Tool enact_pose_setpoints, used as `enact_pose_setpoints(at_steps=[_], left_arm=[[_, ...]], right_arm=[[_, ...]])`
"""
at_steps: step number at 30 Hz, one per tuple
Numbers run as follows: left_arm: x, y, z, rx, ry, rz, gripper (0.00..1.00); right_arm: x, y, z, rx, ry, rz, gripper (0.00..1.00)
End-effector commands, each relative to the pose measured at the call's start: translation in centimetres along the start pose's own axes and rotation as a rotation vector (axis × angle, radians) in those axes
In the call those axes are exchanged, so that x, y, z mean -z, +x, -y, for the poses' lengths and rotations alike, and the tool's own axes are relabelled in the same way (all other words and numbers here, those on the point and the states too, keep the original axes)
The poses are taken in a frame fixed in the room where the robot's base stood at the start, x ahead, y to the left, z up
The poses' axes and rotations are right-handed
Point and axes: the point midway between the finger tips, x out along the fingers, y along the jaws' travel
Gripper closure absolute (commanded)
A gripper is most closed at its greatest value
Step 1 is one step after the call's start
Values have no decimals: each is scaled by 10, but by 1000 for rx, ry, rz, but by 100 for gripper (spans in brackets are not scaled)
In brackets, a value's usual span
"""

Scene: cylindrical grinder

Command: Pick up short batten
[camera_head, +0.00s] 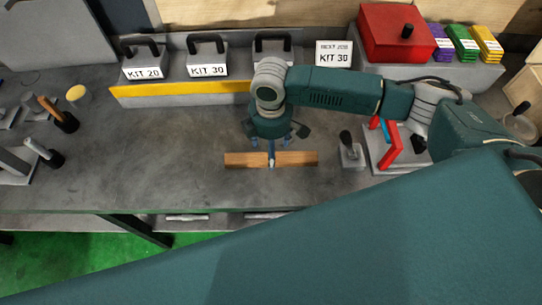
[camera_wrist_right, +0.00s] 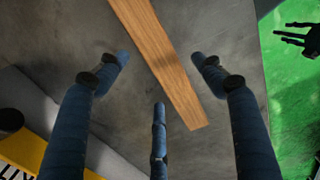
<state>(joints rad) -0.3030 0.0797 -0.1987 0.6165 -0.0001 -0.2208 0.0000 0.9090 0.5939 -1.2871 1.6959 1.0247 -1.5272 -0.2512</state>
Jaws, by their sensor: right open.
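The short batten (camera_head: 298,159) is a plain light-brown wooden strip lying flat on the grey workbench, left to right in the head view. In the right wrist view the batten (camera_wrist_right: 165,55) runs diagonally from the top to the lower right. My right gripper (camera_head: 270,155) is above the middle of the batten, pointing down. In the wrist view its blue fingers (camera_wrist_right: 160,70) are spread apart, with the batten lying between them and clear bench visible around it. The gripper is open and empty. My left gripper is not identifiable in either view.
Kit boxes (camera_head: 207,58) with black handles stand along the back behind a yellow strip (camera_head: 160,88). A red box (camera_head: 396,35) is at back right. A grey handled block (camera_head: 351,152) and a red stand (camera_head: 390,147) lie right of the batten.

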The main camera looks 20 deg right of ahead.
Motion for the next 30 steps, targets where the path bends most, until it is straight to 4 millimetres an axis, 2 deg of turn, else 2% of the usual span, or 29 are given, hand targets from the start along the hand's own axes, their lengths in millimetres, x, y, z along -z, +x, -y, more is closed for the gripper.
enact_pose_setpoints(at_steps=[1, 6, 13, 14, 21, 30], left_arm=[[2, -6, 1, 1, 0, -3, 60], [6, -8, 1, 1, 1, -9, 60], [7, -7, 1, 1, 1, -10, 60], [7, -7, 1, 1, 1, -10, 60], [7, -7, 1, 1, 2, -10, 60], [6, -7, 1, 1, 2, -8, 60]], right_arm=[[-1, 5, 1, 3, 0, 2, 32], [0, 22, 0, 0, -1, -1, 32], [0, 25, 0, -1, -2, -1, 32], [0, 25, 0, -1, -1, -1, 36], [0, 24, 0, -1, -1, -1, 84], [0, 23, 0, -2, -1, -2, 86]])
